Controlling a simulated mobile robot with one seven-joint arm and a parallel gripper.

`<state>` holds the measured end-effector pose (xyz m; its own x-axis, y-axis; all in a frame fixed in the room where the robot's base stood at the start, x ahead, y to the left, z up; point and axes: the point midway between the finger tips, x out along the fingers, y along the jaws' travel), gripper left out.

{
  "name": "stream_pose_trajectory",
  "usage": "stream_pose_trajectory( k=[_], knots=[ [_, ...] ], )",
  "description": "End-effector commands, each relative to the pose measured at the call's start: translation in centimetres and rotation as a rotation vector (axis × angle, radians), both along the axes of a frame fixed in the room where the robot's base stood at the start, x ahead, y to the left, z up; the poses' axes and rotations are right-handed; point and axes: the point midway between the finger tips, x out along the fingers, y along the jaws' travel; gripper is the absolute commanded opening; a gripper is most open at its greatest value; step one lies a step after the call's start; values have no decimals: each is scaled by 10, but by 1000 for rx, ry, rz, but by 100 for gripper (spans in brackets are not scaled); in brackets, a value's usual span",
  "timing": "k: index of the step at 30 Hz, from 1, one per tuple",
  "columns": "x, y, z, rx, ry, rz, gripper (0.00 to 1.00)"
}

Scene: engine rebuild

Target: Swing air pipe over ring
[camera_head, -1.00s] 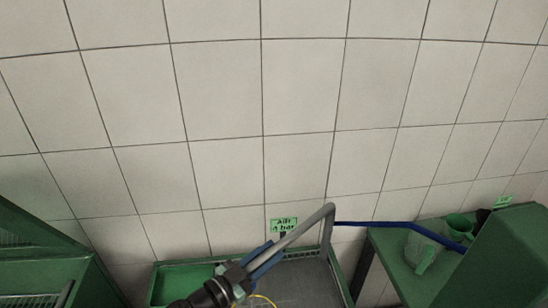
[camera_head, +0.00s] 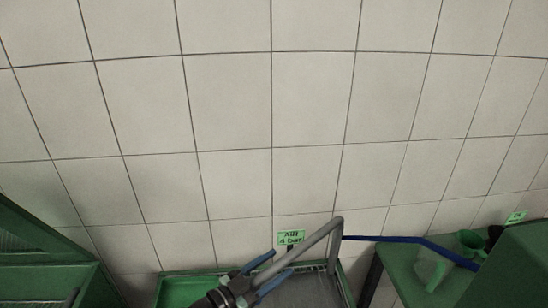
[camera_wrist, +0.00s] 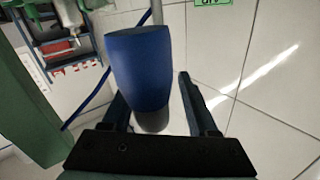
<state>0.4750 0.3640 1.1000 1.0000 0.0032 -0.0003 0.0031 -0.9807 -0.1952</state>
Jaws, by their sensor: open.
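The air pipe (camera_head: 322,233) is a grey bent tube in the head view, low and right of centre. It rises to an elbow, and a second leg drops behind it. My gripper (camera_head: 283,262) is open at the pipe's lower left stretch, one blue finger on each side. In the wrist view a blue cylinder (camera_wrist: 138,60) with a grey lower part stands between my gripper's (camera_wrist: 152,88) spread fingers; I cannot tell whether either finger touches it. I cannot make out the ring in either view.
A green "AIR 4 bar" label (camera_head: 291,238) is by the tiled wall. A green-rimmed tray (camera_head: 185,292) lies below. Green furniture (camera_head: 45,275) stands at left.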

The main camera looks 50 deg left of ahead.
Motion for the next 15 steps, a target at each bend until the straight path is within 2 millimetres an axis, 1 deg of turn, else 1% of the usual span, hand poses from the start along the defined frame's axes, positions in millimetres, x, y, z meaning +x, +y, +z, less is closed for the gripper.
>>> stream_pose_trajectory(
  k=[2, 5, 15],
  knots=[
    [-5, 0, -1, -1, 1, 2, 60],
    [-18, 1, -2, 0, 0, 3, 60],
    [-92, 1, -3, 1, 1, 4, 60]
  ],
)
